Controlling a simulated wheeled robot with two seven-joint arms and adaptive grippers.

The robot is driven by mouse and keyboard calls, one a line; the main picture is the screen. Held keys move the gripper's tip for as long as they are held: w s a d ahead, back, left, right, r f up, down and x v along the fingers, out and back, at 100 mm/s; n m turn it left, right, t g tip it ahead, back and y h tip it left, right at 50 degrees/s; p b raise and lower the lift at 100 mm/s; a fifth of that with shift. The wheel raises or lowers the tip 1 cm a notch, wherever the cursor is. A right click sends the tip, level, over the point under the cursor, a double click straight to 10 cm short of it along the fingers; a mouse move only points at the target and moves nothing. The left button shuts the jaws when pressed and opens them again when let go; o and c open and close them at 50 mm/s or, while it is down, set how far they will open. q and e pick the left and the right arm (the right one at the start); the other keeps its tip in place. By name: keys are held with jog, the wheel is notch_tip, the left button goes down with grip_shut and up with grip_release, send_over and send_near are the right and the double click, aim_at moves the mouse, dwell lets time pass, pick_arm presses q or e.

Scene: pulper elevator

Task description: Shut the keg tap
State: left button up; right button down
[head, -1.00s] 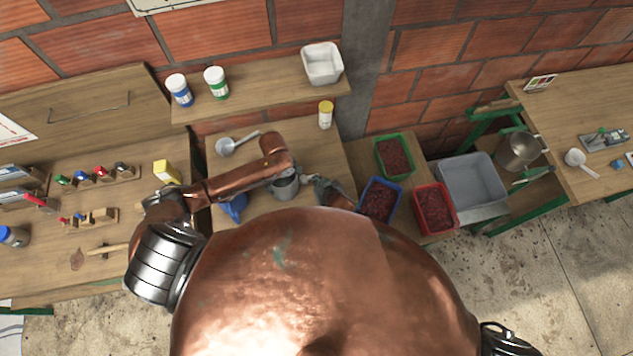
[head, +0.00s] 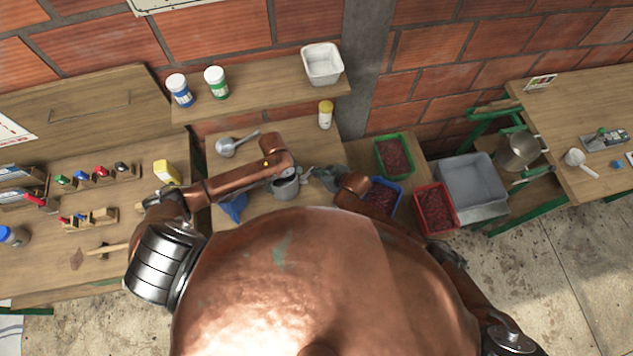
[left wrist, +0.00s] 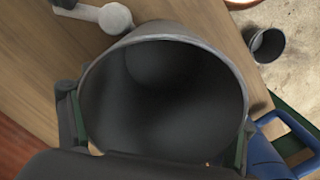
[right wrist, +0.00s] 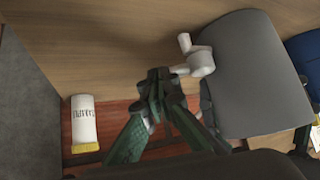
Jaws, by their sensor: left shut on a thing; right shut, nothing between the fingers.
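The grey keg (head: 285,189) stands on the middle table, open at the top and looking empty inside in the left wrist view (left wrist: 165,100). My left gripper (head: 283,170) is shut on the keg wall, with a finger on each side of it. The pale grey tap (right wrist: 200,62) sticks out from the keg's side, with a short upright handle; it also shows in the left wrist view (left wrist: 113,18). I cannot tell its setting. My right gripper (right wrist: 160,78) is shut and empty, its tips close beside the tap's end. Whether they touch is unclear.
Green (head: 411,150), blue (head: 400,200) and red (head: 452,205) crates lie to the right.

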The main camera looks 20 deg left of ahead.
jog(key=shift+w+a, duration=0.75)
jog(key=shift+a, duration=0.1)
jog(key=shift+w+a, duration=0.25)
jog(key=shift+a, duration=0.85)
jog(key=shift+s, duration=0.1)
dwell(0.7)
